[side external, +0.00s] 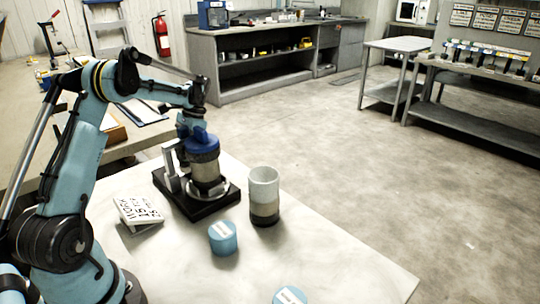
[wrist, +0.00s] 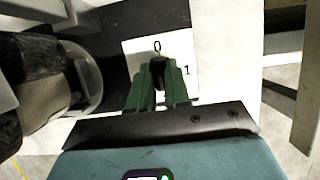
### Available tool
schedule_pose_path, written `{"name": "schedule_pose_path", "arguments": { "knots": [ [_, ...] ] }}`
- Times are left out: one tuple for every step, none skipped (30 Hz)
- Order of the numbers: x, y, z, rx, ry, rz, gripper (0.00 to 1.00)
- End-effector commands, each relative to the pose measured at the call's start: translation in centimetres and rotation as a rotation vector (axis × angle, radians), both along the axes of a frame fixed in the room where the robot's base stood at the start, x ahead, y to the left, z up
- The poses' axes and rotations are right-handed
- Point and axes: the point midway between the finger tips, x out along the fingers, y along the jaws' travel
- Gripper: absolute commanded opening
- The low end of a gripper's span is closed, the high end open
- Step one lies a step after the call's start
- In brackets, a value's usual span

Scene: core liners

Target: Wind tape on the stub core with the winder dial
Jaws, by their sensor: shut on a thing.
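The winder (side external: 193,209) is a black base with pale upright posts on the white table. A grey-brown stub core (side external: 207,170) stands upright on it, partly hidden by my arm. In the wrist view a brown-grey core (wrist: 45,85) in a clear sleeve lies at the left. My gripper (wrist: 159,80) has its green fingers shut on a small dark dial knob (wrist: 159,68). Behind the knob is the white dial plate (wrist: 135,52) marked 0 and 1. The fingers cover part of the knob and plate. Tape on the core cannot be made out.
A layered grey-brown cylinder (side external: 264,190) stands right of the winder. A blue labelled cap (side external: 223,240) is in front, and another (side external: 290,297) is at the bottom edge. A white lettered block (side external: 138,209) lies left. The table's right front (side external: 350,265) is clear.

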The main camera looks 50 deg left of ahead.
Motion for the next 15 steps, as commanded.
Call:
{"name": "schedule_pose_path", "arguments": {
  "knots": [
    [0.07,0.04,0.05,0.003,-0.002,-0.001,0.00],
    [0.07,0.05,0.05,0.002,-0.002,0.000,0.18],
    [0.08,0.04,0.03,0.002,-0.002,0.000,0.24],
    [0.07,0.04,0.04,0.002,-0.002,0.000,0.29],
    [0.07,0.03,0.03,0.002,-0.002,0.000,0.34],
    [0.06,0.03,0.02,0.002,-0.002,0.000,0.40],
    [0.05,0.02,0.02,0.001,-0.002,0.001,0.43],
    [0.05,0.02,0.01,0.001,-0.002,0.001,0.43],
    [0.04,0.02,0.02,0.001,-0.001,0.001,0.43],
    [0.04,0.01,0.02,0.001,-0.001,0.001,0.43],
    [0.04,0.01,0.01,0.000,-0.001,0.001,0.43],
    [0.04,0.01,0.01,0.000,-0.001,0.001,0.43],
    [0.03,0.01,0.01,0.000,-0.001,0.001,0.43],
    [0.03,0.01,0.01,0.000,-0.001,0.001,0.43],
    [0.04,0.01,0.05,0.000,-0.001,0.001,0.43]
  ]
}}
